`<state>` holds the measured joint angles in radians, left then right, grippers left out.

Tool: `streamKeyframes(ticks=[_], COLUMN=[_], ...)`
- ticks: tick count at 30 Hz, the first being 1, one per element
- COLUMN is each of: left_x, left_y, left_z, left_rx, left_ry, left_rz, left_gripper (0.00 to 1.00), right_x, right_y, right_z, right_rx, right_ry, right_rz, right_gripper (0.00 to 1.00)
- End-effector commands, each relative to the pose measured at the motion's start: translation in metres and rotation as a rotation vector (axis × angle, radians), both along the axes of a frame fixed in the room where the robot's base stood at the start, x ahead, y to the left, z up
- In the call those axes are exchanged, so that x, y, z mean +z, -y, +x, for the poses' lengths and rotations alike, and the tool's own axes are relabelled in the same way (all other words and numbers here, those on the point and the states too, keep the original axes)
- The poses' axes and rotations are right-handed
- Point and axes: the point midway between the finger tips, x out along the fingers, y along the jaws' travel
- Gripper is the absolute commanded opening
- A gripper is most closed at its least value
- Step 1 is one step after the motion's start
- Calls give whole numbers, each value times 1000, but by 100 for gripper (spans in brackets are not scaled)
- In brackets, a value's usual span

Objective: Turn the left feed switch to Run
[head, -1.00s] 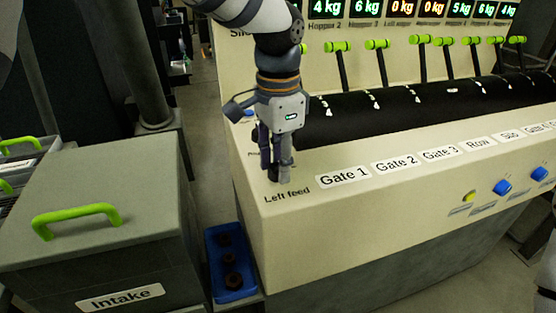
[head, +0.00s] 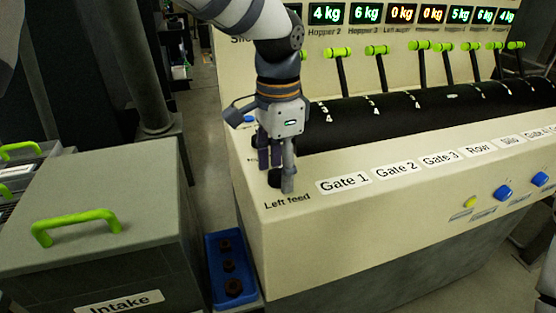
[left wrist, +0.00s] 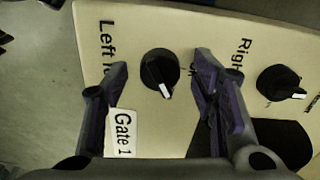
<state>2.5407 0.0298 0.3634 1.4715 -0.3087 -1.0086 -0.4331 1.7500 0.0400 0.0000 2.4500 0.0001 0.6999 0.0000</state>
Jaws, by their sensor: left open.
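The left feed switch (left wrist: 160,72) is a round black knob with a white pointer mark, shown in the left wrist view. Its pointer aims toward the bottom of that view, slightly right. My left gripper (left wrist: 162,64) is open, with one finger on each side of the knob; I cannot tell whether either touches it. A finger partly hides the "Left feed" label, and the Run marking is not readable. In the head view my left gripper (head: 281,184) points down at the console's near left corner, mostly covering the knob. My right gripper is out of view.
A second black knob (left wrist: 280,82), with a label starting "Righ", sits nearby on the same panel. Green-tipped levers (head: 377,50) and a black roller stand behind. A grey Intake box (head: 100,180) and a blue tray (head: 236,298) are left of the console.

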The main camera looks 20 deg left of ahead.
Motion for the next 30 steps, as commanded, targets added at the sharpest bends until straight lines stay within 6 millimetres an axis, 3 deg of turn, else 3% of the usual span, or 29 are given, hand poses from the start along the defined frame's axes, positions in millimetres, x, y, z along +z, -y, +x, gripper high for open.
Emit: streamKeyframes(ticks=[10, 15, 30], left_x=[82, 111, 118], left_y=[0, 0, 0], left_z=[1, 1, 0], left_rx=[1, 0, -1], left_ry=[6, 3, 0], left_rz=[-1, 0, 0], left_gripper=[53, 53, 53], right_x=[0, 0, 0], right_y=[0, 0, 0], right_z=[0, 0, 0], right_rx=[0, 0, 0], right_ry=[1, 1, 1], right_rz=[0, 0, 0], right_gripper=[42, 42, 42])
